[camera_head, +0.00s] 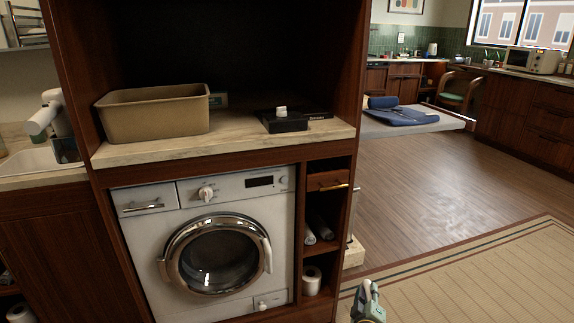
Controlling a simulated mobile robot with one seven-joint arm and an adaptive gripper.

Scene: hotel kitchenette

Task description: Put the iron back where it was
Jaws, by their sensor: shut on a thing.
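A grey-teal object with a dark part (368,302) shows at the bottom edge, right of the washing machine. It is cut off by the frame. It may be the iron, but I cannot tell for sure, nor what it rests on or is held by. I cannot make out my gripper or its fingers in this view. A light board (438,123) at the back right, like an ironing board, bears a folded blue cloth (402,116) and a blue roll (383,102).
A wooden cabinet holds a tan bin (154,111) and a black box (284,121) on its light shelf (232,135). A white washing machine (131,232) stands below, beside narrow cubbies with paper rolls. A sink is at left. The wooden floor (435,190) and striped rug (480,285) look clear.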

